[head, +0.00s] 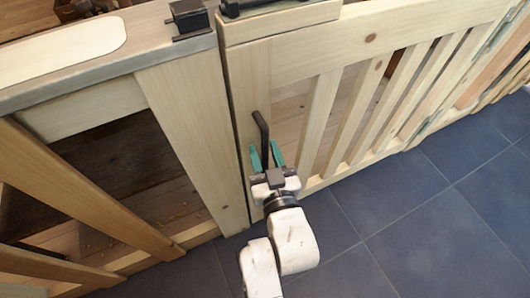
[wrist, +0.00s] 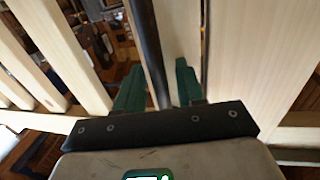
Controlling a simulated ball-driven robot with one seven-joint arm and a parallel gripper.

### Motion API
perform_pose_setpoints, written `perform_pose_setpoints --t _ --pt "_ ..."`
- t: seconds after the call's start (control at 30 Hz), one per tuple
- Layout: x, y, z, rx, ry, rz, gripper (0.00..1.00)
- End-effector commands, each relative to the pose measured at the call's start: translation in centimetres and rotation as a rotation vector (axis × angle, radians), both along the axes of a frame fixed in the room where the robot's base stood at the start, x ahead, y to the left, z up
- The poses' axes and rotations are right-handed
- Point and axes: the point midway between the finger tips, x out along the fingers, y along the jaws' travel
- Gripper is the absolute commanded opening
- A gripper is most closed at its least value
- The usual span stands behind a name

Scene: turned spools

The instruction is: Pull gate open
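The pale wooden slatted gate (head: 372,50) stands beside the wide post (head: 185,125), with a narrow dark gap between them. A black bar handle (head: 262,132) is on the gate's left stile. My gripper (head: 267,155) is at the handle's lower part, its two green fingers apart. In the wrist view the handle (wrist: 148,45) runs between the green fingers of my gripper (wrist: 160,88), with a small gap seen on each side. Whether either finger touches the handle is hard to tell.
A black catch (head: 190,17) sits on top of the post, and a black bar (head: 265,4) lies along the gate's top. A grey-edged counter (head: 150,45) is at the upper left. Slatted fencing is at the lower left. Blue tiled floor (head: 430,225) in front of the gate is clear.

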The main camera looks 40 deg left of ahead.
Motion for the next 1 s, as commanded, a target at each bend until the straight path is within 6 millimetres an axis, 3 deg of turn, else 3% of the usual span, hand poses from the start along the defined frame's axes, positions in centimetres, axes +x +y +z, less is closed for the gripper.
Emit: perform_pose_setpoints --t 0.17,0.57,1.0 --pt "0.00 0.00 0.01 0.000 0.000 0.000 0.38" --pt "-0.01 -0.02 0.00 0.000 0.000 0.000 0.01" --pt "-0.02 -0.02 -0.01 0.000 0.000 0.000 0.00"
